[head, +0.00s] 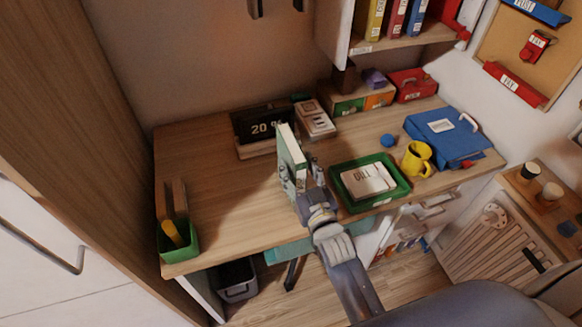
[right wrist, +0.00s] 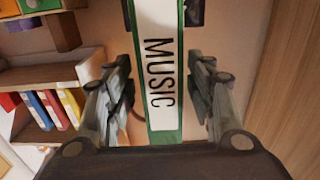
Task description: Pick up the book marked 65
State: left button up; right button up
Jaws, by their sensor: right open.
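A green and white book (head: 290,148) stands upright near the front middle of the desk. In the right wrist view its white spine reads MUSIC (right wrist: 158,60); I cannot read a 65 on any book. My right gripper (head: 302,182) is at the near side of this book. In the right wrist view the right gripper (right wrist: 160,88) is open, one finger on each side of the spine. I cannot tell whether the fingers touch the covers. My left gripper is not in view.
A dark display (head: 263,125) is behind, and a green pen holder (head: 176,240) at left. The left desktop is mostly clear.

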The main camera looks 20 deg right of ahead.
jog(key=w, duration=0.2)
jog(key=w+p, duration=0.1)
jog(key=w, duration=0.1)
jog(key=shift+w+a, duration=0.2)
jog(key=shift+w, duration=0.15)
grip_shut()
jog(key=shift+r, duration=0.15)
